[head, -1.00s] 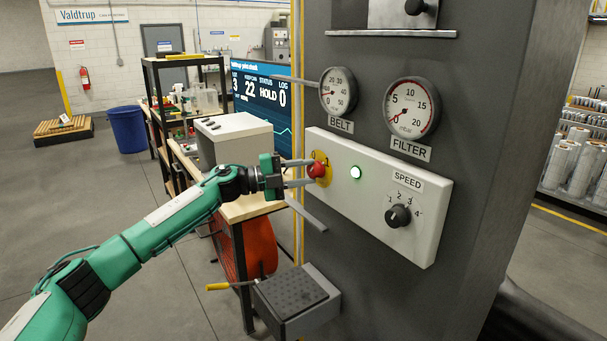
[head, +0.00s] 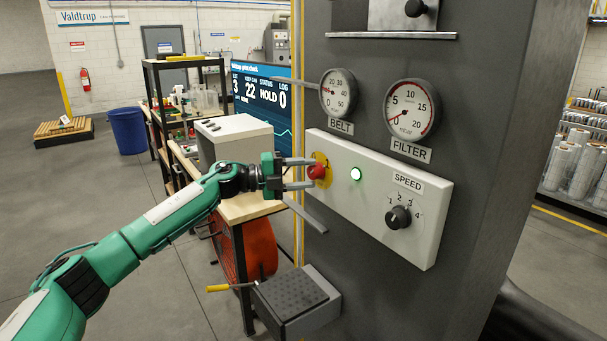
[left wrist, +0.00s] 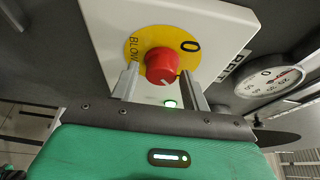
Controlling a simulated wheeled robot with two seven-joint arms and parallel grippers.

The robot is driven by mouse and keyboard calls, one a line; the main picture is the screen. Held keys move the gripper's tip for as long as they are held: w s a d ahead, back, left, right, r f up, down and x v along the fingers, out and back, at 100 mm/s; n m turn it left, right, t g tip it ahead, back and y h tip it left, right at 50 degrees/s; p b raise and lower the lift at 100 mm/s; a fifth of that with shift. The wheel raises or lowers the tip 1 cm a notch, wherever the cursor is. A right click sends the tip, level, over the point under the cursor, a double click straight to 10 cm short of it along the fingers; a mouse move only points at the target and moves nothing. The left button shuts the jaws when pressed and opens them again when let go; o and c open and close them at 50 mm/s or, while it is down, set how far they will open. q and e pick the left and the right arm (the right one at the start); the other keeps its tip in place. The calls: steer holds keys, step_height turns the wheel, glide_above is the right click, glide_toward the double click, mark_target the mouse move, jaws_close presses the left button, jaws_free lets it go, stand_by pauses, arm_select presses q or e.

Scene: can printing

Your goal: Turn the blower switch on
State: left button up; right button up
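The blower switch is a red knob (head: 317,172) on a yellow round plate (head: 322,158), at the left end of a pale control panel (head: 385,205). In the left wrist view the knob (left wrist: 162,66) sits on the yellow plate (left wrist: 190,35), which shows a 0 and part of the word BLOWER. My left gripper (head: 303,173) is at the knob, one finger on each side. In the left wrist view its fingers (left wrist: 160,88) are apart, with a gap on the left of the knob. The knob's setting is unclear. My right gripper is out of view.
A lit green lamp (head: 356,173) and a black speed dial (head: 398,217) are on the panel. The belt gauge (head: 338,93) and filter gauge (head: 411,109) are above. A small black platform (head: 291,295) sticks out below. A workbench (head: 250,207) stands behind my arm.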

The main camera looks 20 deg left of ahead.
arm_select(q)
steer(key=shift+o, duration=0.6)
steer(key=shift+s+a, duration=0.15)
steer(key=shift+a, duration=0.15)
steer(key=b+v, duration=0.5)
steer(key=v, duration=0.8)
steer(key=shift+b, duration=0.4)
steer(key=shift+s, duration=0.1)
